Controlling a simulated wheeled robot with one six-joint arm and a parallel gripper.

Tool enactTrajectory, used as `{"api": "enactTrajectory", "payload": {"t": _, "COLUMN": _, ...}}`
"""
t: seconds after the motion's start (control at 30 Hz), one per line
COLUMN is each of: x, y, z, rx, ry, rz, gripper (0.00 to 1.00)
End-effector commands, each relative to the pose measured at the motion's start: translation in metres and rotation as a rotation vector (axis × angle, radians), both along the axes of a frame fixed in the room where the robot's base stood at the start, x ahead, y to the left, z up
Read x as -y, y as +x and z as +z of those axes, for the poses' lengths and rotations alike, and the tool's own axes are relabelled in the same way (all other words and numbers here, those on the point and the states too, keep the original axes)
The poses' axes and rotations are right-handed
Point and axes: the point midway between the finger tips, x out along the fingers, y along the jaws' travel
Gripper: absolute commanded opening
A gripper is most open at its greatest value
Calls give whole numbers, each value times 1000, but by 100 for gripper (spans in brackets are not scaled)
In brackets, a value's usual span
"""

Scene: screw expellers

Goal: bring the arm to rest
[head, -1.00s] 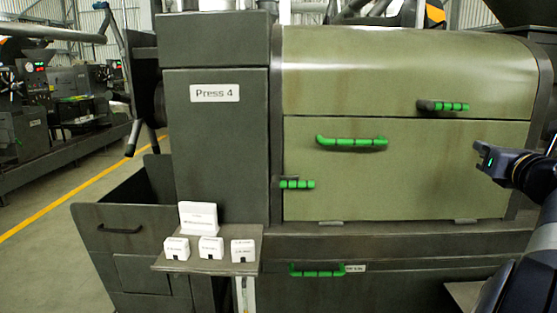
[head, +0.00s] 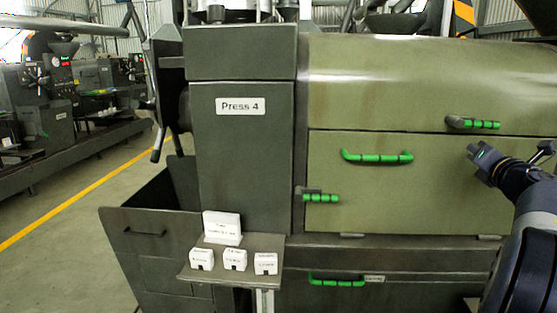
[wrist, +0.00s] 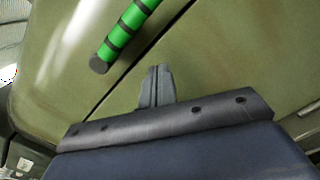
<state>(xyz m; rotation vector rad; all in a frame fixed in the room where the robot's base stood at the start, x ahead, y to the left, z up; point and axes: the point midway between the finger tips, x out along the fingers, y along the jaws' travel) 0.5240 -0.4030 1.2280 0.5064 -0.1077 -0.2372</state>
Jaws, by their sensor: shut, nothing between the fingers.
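My arm (head: 532,215) reaches in from the right edge of the head view, in front of the olive-green press housing.
The press has a hood handle (head: 473,123), a panel handle (head: 377,157), a small latch handle (head: 320,197) and a lower handle (head: 337,281). A small shelf (head: 262,243) with white labelled blocks sticks out at the front. Open floor (head: 60,215) lies to the left.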

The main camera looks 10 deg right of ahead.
Motion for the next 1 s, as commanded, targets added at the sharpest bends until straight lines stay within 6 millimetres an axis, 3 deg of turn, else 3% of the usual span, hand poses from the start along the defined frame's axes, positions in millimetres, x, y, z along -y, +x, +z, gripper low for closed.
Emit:
{"api": "enactTrajectory", "payload": {"t": 0.2, "x": -10, "y": -5, "z": -1, "rx": 60, "ry": 260, "rz": -6, "gripper": 0}}
{"api": "enactTrajectory", "payload": {"t": 0.4, "x": -20, "y": -2, "z": -7, "rx": 93, "ry": 399, "rz": -5, "gripper": 0}}
{"api": "enactTrajectory", "payload": {"t": 1.0, "x": -17, "y": -2, "z": -10, "rx": 89, "ry": 380, "rz": -5, "gripper": 0}}
